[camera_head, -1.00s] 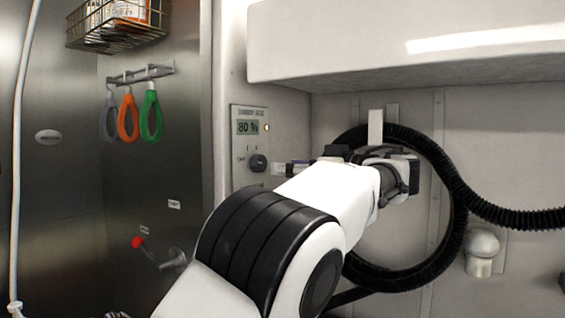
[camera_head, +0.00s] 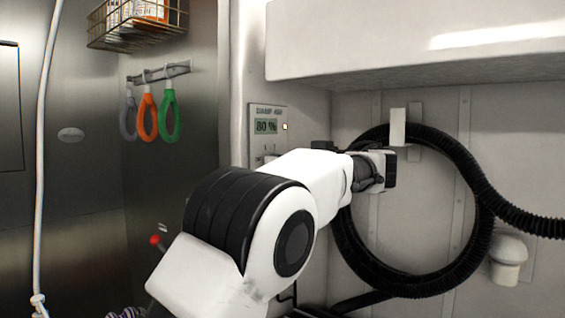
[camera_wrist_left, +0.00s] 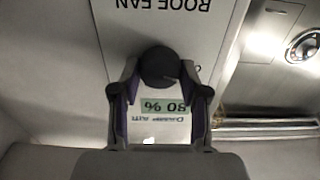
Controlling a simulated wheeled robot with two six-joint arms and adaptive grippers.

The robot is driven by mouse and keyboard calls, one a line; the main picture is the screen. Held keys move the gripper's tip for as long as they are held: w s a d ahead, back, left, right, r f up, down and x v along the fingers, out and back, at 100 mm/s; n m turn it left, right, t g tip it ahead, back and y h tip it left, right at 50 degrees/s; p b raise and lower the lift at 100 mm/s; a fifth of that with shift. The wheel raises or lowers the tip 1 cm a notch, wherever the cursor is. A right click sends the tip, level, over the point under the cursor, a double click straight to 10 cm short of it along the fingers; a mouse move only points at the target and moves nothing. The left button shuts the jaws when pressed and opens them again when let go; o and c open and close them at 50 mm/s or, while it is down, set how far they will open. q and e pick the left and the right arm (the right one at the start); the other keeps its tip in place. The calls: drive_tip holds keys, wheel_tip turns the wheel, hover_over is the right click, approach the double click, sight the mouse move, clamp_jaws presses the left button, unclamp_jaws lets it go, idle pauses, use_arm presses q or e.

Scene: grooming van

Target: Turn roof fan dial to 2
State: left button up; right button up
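The roof fan dial (camera_wrist_left: 160,66) is a round black knob on a pale panel in the left wrist view, under upside-down ROOF FAN lettering. My left gripper (camera_wrist_left: 160,72) has one fingertip on each side of the dial, and they appear to touch it. The dial's setting cannot be read. In the head view the panel (camera_head: 256,112) shows an 80 % display, and my left arm hides the dial and the fingers. My right gripper is in neither view.
A coiled black hose (camera_head: 345,245) hangs behind my left wrist. A white cabinet (camera_head: 400,55) overhangs above. Coloured loops (camera_head: 168,117) hang from a rail at the left, below a wire basket (camera_head: 112,35).

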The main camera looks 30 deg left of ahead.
use_arm(q)
drive_tip(key=c, duration=0.3)
drive_tip(key=shift+w+f+m+p, duration=0.15)
drive_tip(key=shift+m+p, duration=2.75)
drive_tip(key=shift+m, duration=2.05)
drive_tip(key=shift+w+f+m+p, duration=0.1)
drive_tip(key=shift+m+p, duration=2.8)
drive_tip(key=shift+m, duration=2.05)
drive_tip(key=o, duration=1.1)
drive_tip(key=shift+a, duration=0.1)
